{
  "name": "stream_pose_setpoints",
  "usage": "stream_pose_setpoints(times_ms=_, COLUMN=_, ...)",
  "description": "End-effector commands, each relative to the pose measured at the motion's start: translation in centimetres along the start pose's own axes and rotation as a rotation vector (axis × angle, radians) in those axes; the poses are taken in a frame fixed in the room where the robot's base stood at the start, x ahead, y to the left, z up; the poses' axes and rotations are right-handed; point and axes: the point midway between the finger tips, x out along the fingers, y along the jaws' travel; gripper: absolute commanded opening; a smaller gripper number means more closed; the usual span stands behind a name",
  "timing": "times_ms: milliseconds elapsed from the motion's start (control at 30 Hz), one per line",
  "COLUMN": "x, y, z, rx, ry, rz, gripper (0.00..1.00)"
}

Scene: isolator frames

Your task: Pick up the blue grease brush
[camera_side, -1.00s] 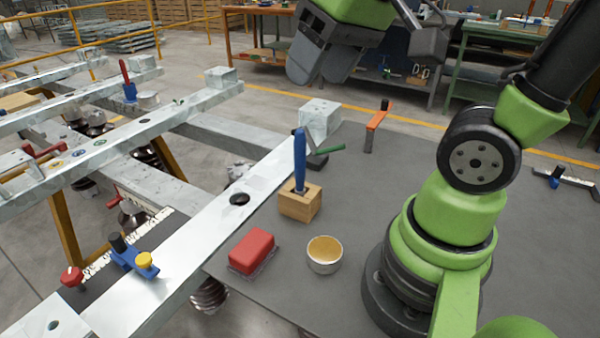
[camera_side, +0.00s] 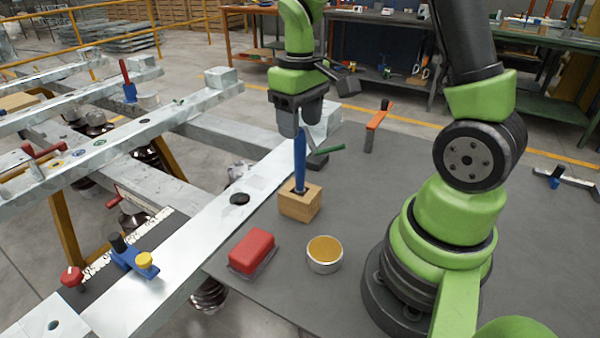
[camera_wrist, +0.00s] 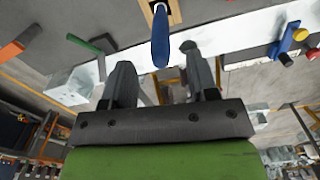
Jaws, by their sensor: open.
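The blue grease brush (camera_side: 300,158) stands upright, handle up, in a small wooden block (camera_side: 300,203) on the grey table. In the wrist view the blue handle (camera_wrist: 160,42) shows at the top middle, just beyond the gap between the fingertips, with part of the wooden block behind it. My gripper (camera_side: 300,128) points down behind and above the handle in the side view. In the wrist view my gripper (camera_wrist: 157,62) has its two fingers apart with nothing between them. I cannot tell from the side view whether a finger touches the handle.
A red block (camera_side: 251,250) and a cup with yellow contents (camera_side: 324,253) stand in front of the wooden block. A metal beam (camera_side: 205,240) runs along the left.

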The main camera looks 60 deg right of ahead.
Motion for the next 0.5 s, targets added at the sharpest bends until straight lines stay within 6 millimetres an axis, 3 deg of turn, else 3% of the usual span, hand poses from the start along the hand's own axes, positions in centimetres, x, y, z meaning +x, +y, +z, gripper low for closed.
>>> stream_pose_setpoints(times_ms=300, x=4.4, y=-0.1, z=0.1, rx=0.0, ry=-0.004, rz=-0.001, gripper=0.54)
stream_pose_setpoints(times_ms=500, x=5.0, y=-0.1, z=0.1, rx=-0.001, ry=0.0, rz=0.0, gripper=0.54)
